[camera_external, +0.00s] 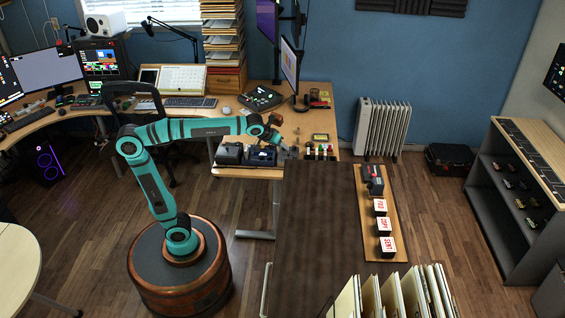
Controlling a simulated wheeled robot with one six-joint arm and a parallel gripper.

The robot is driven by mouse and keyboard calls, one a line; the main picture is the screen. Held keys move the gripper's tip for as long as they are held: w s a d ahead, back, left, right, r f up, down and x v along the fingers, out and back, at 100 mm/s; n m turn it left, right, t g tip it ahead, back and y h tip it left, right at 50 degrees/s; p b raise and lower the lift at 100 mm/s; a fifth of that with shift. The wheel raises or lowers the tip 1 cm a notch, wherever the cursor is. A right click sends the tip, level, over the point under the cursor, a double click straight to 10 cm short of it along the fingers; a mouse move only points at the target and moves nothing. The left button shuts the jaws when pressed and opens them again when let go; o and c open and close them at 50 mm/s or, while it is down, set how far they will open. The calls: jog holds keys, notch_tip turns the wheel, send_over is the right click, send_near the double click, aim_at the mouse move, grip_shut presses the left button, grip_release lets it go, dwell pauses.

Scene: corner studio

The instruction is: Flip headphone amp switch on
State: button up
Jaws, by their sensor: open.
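My teal arm reaches right from its base over the front edge of the desk (236,172). My gripper (284,150) is open and points down at the desk's front edge, near the right end of a dark blue box (262,157). A dark grey box (230,154) stands to the left of it. Either may be the headphone amp; I cannot tell which from this view. The switch is too small to make out, and the arm's end partly covers this area. I cannot tell whether the fingers touch anything.
Several small items (320,150) stand right of the gripper. Two monitors (290,68) rise behind, with a black device (261,98) on the desk. A dark brown surface (315,230) lies in front, with a wooden board (371,215) holding red-and-white blocks. Open floor lies around my base.

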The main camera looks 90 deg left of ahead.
jog(key=w+a+f+n+g, duration=0.3)
jog(key=a+f+n, duration=0.15)
jog(key=a, duration=0.45)
jog(key=w+a+f+n+g, duration=0.3)
jog(key=a+f+g, duration=0.15)
jog(key=a, duration=0.55)
jog(key=shift+t, duration=0.35)
jog(key=x, duration=1.7)
jog(key=shift+w+a+f, duration=0.15)
jog(key=shift+a+f, duration=0.05)
jog(key=shift+f, duration=0.05)
